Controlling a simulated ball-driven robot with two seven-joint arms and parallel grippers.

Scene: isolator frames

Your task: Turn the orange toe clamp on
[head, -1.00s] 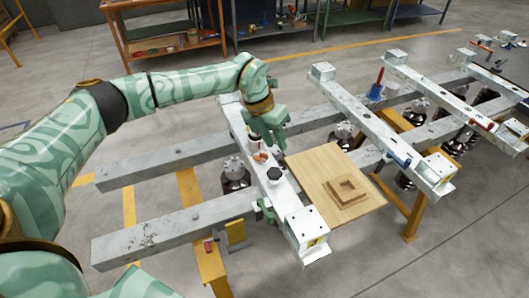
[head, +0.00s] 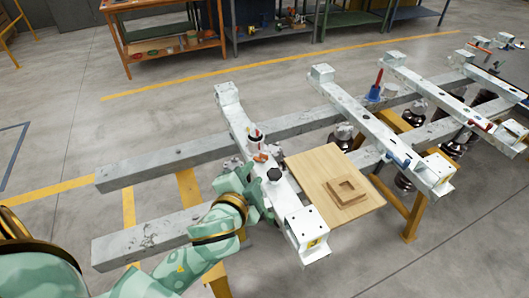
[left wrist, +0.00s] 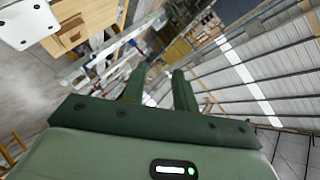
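The orange toe clamp (head: 260,157) is a small orange piece on the near white crossbeam (head: 232,115), by a white and red upright part. In the head view it lies just above my left gripper (head: 254,187), which is beside the beam's left side. The left wrist view shows the two green fingers of my left gripper (left wrist: 157,90) apart with nothing between them. The clamp cannot be made out in that view. My right gripper is not in view.
A black knob (head: 274,174) stands on the same beam. A wooden board (head: 312,166) with a raised square frame (head: 347,192) lies to the right. Several more white crossbeams with clamps cross the grey rails.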

